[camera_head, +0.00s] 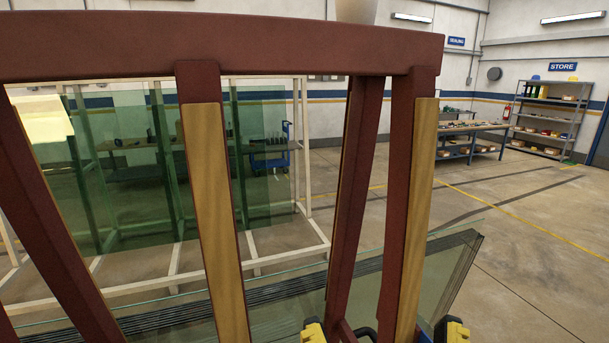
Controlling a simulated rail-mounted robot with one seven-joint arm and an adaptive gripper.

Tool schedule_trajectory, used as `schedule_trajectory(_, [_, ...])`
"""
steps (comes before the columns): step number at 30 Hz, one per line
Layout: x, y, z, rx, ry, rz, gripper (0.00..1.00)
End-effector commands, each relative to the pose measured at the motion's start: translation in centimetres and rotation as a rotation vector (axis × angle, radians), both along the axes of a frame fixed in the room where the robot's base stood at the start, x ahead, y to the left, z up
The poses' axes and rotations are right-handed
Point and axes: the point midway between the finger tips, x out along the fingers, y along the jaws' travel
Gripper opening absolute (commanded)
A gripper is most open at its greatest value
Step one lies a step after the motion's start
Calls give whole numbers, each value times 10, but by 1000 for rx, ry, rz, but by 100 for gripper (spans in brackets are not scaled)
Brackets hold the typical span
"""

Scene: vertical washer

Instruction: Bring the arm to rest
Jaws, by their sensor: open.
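My gripper and arm do not show in the head view, so the arm's pose cannot be told. A dark red metal rack (230,48) fills the near part of the view. Its uprights carry wooden facing strips (212,190). A stack of clear glass sheets (455,265) leans low behind the uprights, with its right edge showing. Two yellow and black parts, one on the left (313,332) and one on the right (453,331), show at the bottom edge; what they belong to is cut off.
A pale frame rack (300,150) with greenish glass panes (110,190) stands behind on the left. A blue cart (270,160) is beyond it. A workbench (460,135) and a store shelf (548,118) stand at the back right. The floor (540,230) at right is clear.

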Motion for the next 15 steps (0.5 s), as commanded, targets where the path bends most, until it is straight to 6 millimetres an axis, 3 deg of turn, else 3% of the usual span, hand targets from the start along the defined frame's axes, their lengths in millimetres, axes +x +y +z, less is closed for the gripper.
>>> schedule_trajectory(1, [0,0,48,1,0,0,97])
schedule_trajectory(6, [0,0,120,3,0,1,97])
schedule_trajectory(10, [0,0,144,4,-1,0,97])
schedule_trajectory(15, [0,0,137,5,2,1,97])
